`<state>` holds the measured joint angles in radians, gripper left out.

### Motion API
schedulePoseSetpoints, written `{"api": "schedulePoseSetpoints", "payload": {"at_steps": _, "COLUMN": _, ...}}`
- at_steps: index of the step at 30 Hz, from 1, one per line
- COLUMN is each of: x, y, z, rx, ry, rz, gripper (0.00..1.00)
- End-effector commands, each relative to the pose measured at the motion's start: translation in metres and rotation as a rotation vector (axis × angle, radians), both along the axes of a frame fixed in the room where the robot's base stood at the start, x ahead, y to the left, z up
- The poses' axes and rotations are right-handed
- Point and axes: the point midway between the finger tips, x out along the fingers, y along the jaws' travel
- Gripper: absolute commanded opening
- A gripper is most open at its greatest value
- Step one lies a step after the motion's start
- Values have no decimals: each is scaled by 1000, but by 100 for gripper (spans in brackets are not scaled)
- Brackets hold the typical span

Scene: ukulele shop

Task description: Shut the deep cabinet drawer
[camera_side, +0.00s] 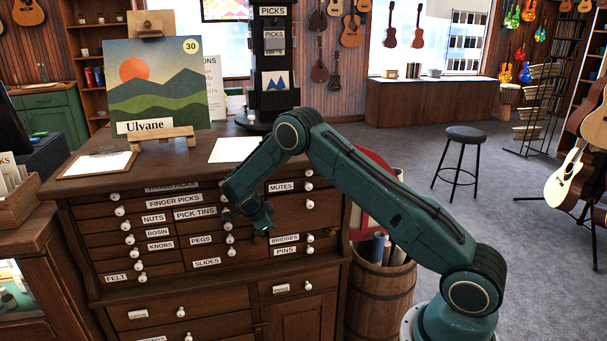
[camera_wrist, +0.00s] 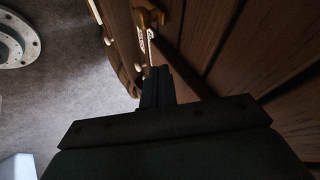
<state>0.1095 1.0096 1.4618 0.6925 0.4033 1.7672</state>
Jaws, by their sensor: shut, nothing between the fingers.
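The dark wood cabinet (camera_side: 80,205) stands at left centre in the side view, with rows of labelled drawers and white knobs. A taller, deep drawer front (camera_side: 308,212) lies between the MUTES and BRIDGES rows at the right; my gripper partly covers it, and I cannot tell how far it stands out. My gripper (camera_side: 264,228) is shut and empty, pointing down close before the cabinet's front. In the wrist view my gripper's fingers (camera_wrist: 155,88) are together beside wood fronts, below a brass-coloured fitting (camera_wrist: 148,18). I cannot tell whether they touch the wood.
A picture on an easel (camera_side: 155,85), a clipboard (camera_side: 97,164) and a black picks stand (camera_side: 275,65) are on the cabinet top. A wooden barrel (camera_side: 375,300) with rolls stands close to its right side. A stool (camera_side: 463,150) is farther off on open carpet.

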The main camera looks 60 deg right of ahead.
Motion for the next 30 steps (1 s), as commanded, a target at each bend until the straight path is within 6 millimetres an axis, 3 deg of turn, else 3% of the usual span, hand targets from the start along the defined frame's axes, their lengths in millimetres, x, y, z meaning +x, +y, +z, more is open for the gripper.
{"api": "schedulePoseSetpoints", "payload": {"at_steps": 17, "x": -5, "y": 5, "z": 0, "rx": 1, "ry": 2, "rz": 1, "gripper": 0}}
{"api": "schedulePoseSetpoints", "payload": {"at_steps": 28, "x": -29, "y": 29, "z": 1, "rx": 1, "ry": 2, "rz": 1, "gripper": 0}}
{"api": "schedulePoseSetpoints", "payload": {"at_steps": 30, "x": -28, "y": 37, "z": 12, "rx": 0, "ry": -3, "rz": 4, "gripper": 0}}
